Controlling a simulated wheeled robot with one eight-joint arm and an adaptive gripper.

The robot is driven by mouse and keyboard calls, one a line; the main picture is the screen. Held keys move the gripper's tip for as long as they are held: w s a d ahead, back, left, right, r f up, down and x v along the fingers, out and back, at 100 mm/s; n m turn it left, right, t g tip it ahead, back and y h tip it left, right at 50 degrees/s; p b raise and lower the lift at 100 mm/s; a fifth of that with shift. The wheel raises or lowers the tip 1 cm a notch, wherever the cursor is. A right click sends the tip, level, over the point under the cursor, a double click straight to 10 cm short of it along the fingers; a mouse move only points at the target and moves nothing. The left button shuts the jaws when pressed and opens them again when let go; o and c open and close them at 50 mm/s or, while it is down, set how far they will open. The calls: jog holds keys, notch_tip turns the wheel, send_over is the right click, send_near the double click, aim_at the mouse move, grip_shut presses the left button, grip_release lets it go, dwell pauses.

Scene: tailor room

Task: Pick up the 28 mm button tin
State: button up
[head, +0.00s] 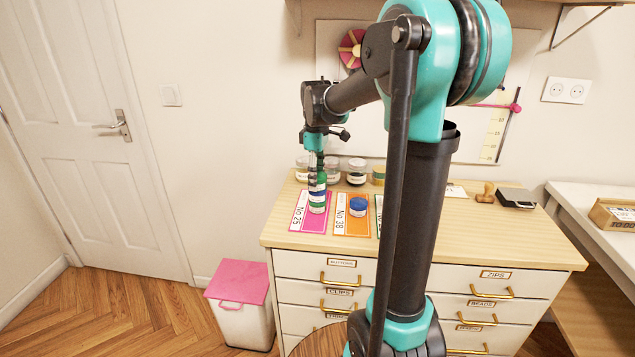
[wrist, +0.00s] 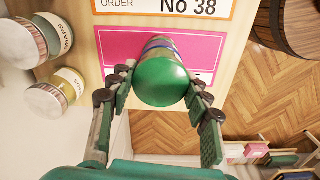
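A stack of small tins (head: 317,199) in blue, white and green bands stands upright on the pink No 25 card (head: 299,217). In the wrist view the top tin's round green lid (wrist: 163,82) fills the middle, with blue and pale bands behind it. My gripper (head: 317,170) points down at the top of the stack. In the wrist view my gripper's fingertips (wrist: 160,84) are on either side of the green-lidded tin, very near or touching it. I cannot tell whether they grip it. No 28 mm marking is readable.
A blue-lidded tin (head: 358,206) stands on the orange No 38 card (head: 343,227). Several jars (head: 356,171) stand behind, near the wall. A stamp (head: 486,192) and a dark pad (head: 516,197) lie at the right of the wooden top (head: 480,235). My arm hides part of it.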

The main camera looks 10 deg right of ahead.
jog(key=c, duration=0.6)
jog(key=shift+r, duration=0.1)
